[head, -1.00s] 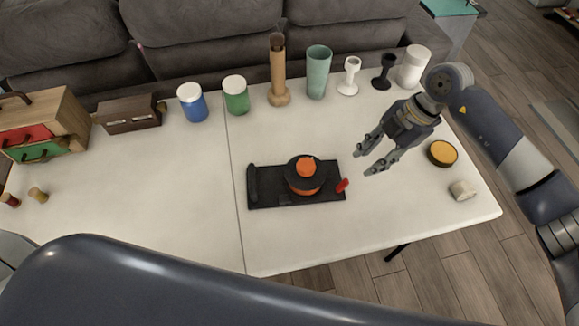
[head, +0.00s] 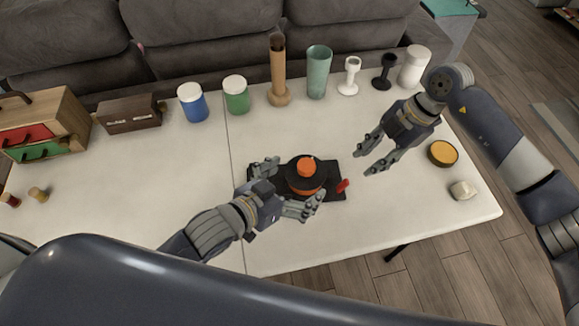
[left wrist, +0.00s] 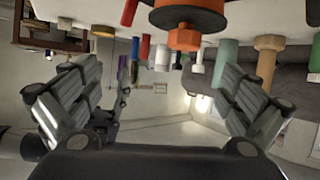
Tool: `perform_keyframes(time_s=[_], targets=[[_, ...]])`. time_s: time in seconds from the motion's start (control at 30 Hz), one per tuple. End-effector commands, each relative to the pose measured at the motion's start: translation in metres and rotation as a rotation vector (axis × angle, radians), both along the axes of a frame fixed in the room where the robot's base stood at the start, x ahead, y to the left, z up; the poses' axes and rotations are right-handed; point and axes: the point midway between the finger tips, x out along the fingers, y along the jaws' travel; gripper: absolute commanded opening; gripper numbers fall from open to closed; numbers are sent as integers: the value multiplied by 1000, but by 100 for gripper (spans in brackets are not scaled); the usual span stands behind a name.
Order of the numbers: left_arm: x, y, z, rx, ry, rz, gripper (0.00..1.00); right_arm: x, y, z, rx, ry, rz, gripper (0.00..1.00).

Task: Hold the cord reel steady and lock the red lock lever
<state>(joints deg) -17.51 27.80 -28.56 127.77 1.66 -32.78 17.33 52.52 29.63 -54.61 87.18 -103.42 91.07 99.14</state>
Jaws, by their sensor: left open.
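The cord reel (head: 307,182) is black with an orange top knob and an orange band, on a dark base plate (head: 333,167) on the white table. The red lock lever (head: 343,186) sticks out at the plate's right edge. My left gripper (head: 293,184) is open at the reel's left and front, its fingers spread around that side; contact cannot be told. In the left wrist view the reel (left wrist: 190,18) appears at the top, beyond the open fingers (left wrist: 158,95). My right gripper (head: 364,160) is open and empty, to the right of the lever and apart from it.
Several cups and jars line the table's back, including a blue jar (head: 192,102) and a tan cylinder (head: 278,75). An orange-topped round tin (head: 443,153) and a small pale block (head: 463,190) lie at the right. The left middle of the table is clear.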

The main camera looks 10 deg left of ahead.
Motion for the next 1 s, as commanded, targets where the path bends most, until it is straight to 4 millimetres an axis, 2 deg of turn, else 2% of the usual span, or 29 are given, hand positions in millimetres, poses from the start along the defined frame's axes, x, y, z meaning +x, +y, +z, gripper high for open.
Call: perform_keyframes(time_s=[0.13, 0.27, 0.37, 0.67, 0.8, 1.0], targets=[[18, 16, 10, 31, -42, 51, 100, 0, 0, 0, 0, 0, 0, 33], [22, 20, 5, 38, -49, 64, 100, 0, 0, 0, 0, 0, 0, 33], [21, 20, -9, 39, -45, 64, 100, 0, 0, 0, 0, 0, 0, 33], [20, 19, -68, 37, -45, 62, 100, 0, 0, 0, 0, 0, 0, 33], [44, 8, -76, 35, -53, 62, 100, 0, 0, 0, 0, 0, 0, 33], [69, -5, -89, 37, -51, 61, 100, 0, 0, 0, 0, 0, 0, 33]])
